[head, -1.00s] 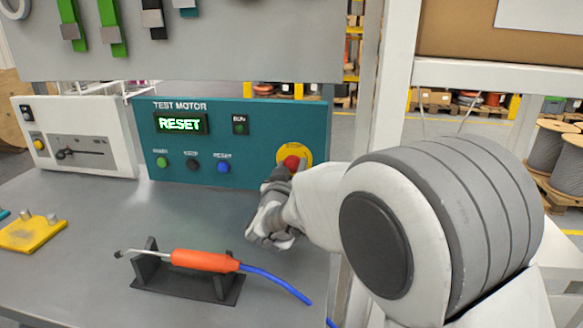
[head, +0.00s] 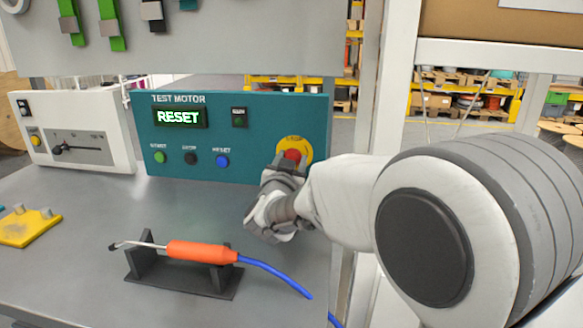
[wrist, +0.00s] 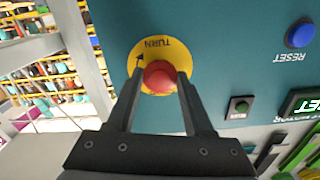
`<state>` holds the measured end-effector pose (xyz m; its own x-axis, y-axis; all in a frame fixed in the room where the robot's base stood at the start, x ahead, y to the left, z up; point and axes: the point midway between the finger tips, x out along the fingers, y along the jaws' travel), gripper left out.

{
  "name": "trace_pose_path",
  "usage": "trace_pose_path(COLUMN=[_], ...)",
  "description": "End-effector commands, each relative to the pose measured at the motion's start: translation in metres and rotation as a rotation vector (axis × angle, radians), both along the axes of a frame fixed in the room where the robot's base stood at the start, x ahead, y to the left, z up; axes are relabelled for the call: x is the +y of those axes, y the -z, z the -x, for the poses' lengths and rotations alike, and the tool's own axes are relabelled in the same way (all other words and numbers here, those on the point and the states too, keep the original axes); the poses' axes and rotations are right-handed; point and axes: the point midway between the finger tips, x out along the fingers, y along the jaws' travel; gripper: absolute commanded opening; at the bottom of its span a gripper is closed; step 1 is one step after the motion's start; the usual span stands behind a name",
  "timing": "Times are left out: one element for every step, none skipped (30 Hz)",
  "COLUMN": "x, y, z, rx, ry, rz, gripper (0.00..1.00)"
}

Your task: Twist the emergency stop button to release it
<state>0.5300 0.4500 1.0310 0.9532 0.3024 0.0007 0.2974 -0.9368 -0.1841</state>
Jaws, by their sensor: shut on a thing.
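The red emergency stop button (head: 291,155) sits on a round yellow plate (head: 294,147) at the right end of the teal test motor panel (head: 300,112). In the wrist view the red button (wrist: 160,76) lies between the fingertips of my gripper (wrist: 160,84), and the yellow plate (wrist: 172,54) shows the word TURN and an arrow. My gripper (head: 288,165) is shut on the button, one finger on each side. The panel's display (head: 180,117) reads RESET in green. Part of the button and plate is hidden by my gripper in the head view.
A soldering-iron-like tool with an orange handle (head: 200,251) lies on a black stand (head: 185,278) on the bench, its blue cable running right. A white control box (head: 75,130) stands left of the panel. Green, black and blue buttons (head: 190,158) are on the panel.

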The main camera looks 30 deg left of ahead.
Motion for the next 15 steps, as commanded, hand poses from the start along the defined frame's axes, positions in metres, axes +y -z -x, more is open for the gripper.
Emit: trace_pose_path(x=[-0.0006,-0.0006,-0.0006,-0.0007,-0.0006,-0.0005,-0.0004,-0.0005,-0.0006,-0.0007,-0.0007,-0.0007,-0.0006,-0.0005,-0.0003], y=[0.0038,0.0038,0.0037,0.0036,0.0035,0.0032,0.0031,0.0029,0.0029,0.0028,0.0027,0.0026,0.0026,0.0024,0.0024], z=[-0.0004,-0.0004,-0.0004,-0.0004,-0.0003,-0.0002,-0.0001,0.0000,-0.0002,-0.0002,-0.0002,-0.0003,-0.0002,-0.0002,-0.0001], rx=[0.013,0.019,0.028,0.033,0.039,0.046,0.052,0.057,0.064,0.068,0.072,0.077,0.080,0.083,0.086], ry=[0.002,0.002,0.002,0.002,0.001,0.001,0.001,0.001,0.001,0.001,0.001,0.002,0.001,0.000,0.000], rz=[-0.036,-0.057,-0.084,-0.103,-0.123,-0.145,-0.163,-0.177,-0.197,-0.209,-0.222,-0.237,-0.245,-0.254,-0.264], gripper=[0.00,0.00,0.00,0.00,0.00,0.00,0.00,0.00,0.00,0.00,0.00,0.00,0.00,0.00,0.00])
